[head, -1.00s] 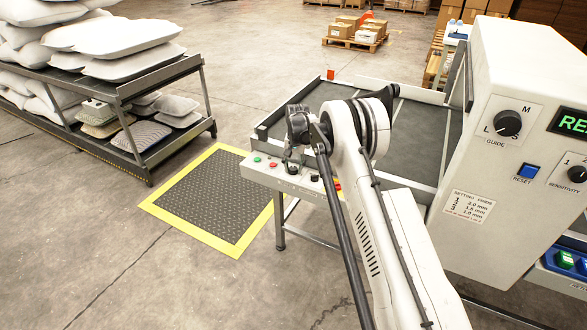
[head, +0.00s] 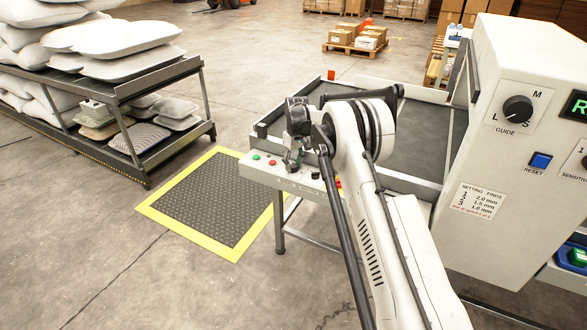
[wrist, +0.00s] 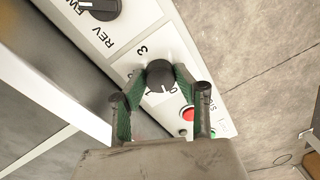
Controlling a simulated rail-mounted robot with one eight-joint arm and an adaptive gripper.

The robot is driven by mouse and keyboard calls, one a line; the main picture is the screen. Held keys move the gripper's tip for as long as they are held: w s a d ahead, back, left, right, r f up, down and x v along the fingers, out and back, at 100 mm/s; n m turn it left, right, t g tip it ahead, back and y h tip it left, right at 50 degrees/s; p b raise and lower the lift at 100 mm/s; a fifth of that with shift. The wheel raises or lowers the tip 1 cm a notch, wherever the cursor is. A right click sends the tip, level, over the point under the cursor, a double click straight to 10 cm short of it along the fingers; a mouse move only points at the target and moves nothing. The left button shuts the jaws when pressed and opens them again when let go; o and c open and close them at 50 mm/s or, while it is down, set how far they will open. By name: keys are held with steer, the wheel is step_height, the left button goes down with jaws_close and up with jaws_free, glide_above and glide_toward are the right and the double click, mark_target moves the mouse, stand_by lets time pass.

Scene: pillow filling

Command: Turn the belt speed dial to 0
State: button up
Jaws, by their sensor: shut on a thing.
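The belt speed dial (wrist: 160,75) is a round black knob on a white panel in the wrist view. A 3 shows above it and other scale marks show below it. A small white mark sits at the knob's lower edge; I cannot tell exactly which number it meets. My gripper (wrist: 158,82) is shut on the dial, with its green-padded fingertips on either side of it. In the head view my gripper (head: 293,160) is down at the control panel (head: 262,172) on the conveyor's front edge, and it hides the dial.
A FWD/REV knob (wrist: 100,6) sits beyond the dial. A red button (wrist: 187,114) lies close to the right finger. The white cabinet (head: 475,150) with a guide dial (head: 517,108) stands right of my arm. A shelf of pillows (head: 115,85) stands left, beyond a yellow-edged mat (head: 205,200).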

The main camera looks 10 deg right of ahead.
steer(key=shift+n+b, duration=0.4)
steer(key=shift+n, duration=0.8)
steer(key=o, duration=1.1)
steer(key=r, duration=1.2)
steer(key=shift+w+d, duration=0.2)
steer(key=shift+d, duration=0.05)
steer(key=shift+r, duration=0.1)
